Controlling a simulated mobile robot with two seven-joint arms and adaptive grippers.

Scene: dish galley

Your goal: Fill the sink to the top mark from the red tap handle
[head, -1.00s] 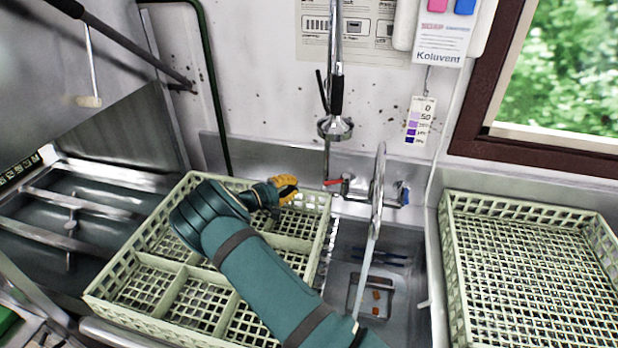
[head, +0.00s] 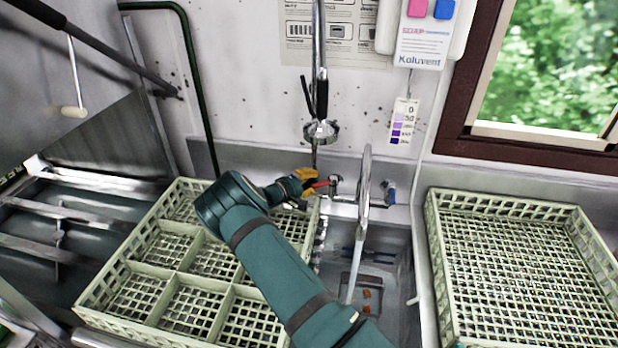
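The red tap handle (head: 321,184) sticks out to the left of the wall tap (head: 336,182), behind the sink. My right gripper (head: 304,180), with orange fingers, is at the handle's left end. I cannot tell whether the fingers touch it or how far they are closed. The curved spout (head: 365,170) hangs over the sink (head: 396,262). A pale streak runs from it down into the basin and looks like water. The water level and any top mark cannot be made out. My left gripper is out of view.
A divided dish rack (head: 130,262) lies left of the sink, under my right arm. An open rack (head: 436,262) stands to the right. A spray head (head: 320,131) hangs above the tap. Small brown bits (head: 367,294) and dark blue strips show in the sink.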

